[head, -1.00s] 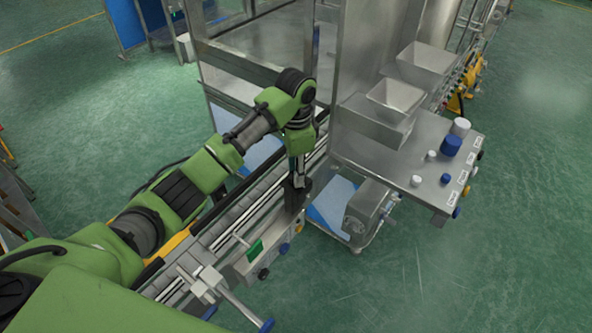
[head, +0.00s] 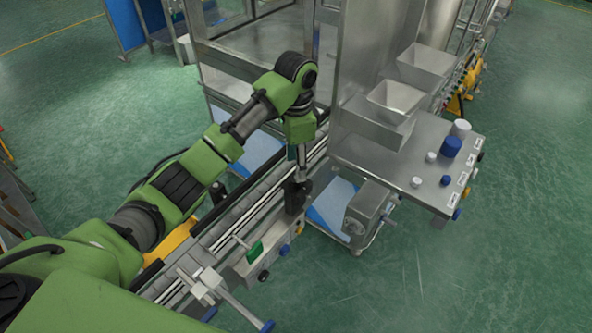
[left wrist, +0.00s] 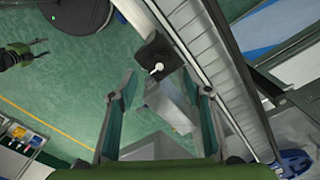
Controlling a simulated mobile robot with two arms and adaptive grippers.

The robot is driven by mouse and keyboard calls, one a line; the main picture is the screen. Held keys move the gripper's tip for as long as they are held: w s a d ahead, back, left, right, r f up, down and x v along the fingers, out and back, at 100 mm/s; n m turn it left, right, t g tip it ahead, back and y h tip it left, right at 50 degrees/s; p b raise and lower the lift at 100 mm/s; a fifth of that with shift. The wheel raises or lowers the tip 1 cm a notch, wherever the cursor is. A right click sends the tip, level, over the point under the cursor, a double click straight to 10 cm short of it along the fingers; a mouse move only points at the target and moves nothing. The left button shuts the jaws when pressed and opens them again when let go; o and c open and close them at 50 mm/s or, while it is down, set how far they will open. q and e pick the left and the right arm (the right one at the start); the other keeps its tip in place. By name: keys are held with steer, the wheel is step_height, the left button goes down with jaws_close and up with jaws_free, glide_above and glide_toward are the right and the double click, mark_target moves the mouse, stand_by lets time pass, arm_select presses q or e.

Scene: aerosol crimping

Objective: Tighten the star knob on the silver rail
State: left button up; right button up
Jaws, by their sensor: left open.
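The silver rail (head: 245,205) runs diagonally along the conveyor in the head view and down the right of centre in the left wrist view (left wrist: 203,62). A dark block (left wrist: 157,50) with a small pale stud lies beside the rail in the left wrist view; I cannot tell surely whether it is the star knob. My left gripper (left wrist: 160,90) is open and empty, with its two fingers spread apart below the block in that picture. In the head view the left gripper (head: 298,185) points down at the rail's far end, its tips dark and hard to separate from the parts there. My right gripper is not in view.
A control box (head: 262,262) with a green switch and several knobs hangs on the conveyor's near side. A blue-tipped handle (head: 266,325) is at the bottom. A steel machine frame stands behind my gripper, and a steel table (head: 405,180) with caps is right. Green floor is open beyond.

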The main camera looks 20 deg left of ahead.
arm_select(q)
step_height(320, 180, up, 8)
stand_by(0.5)
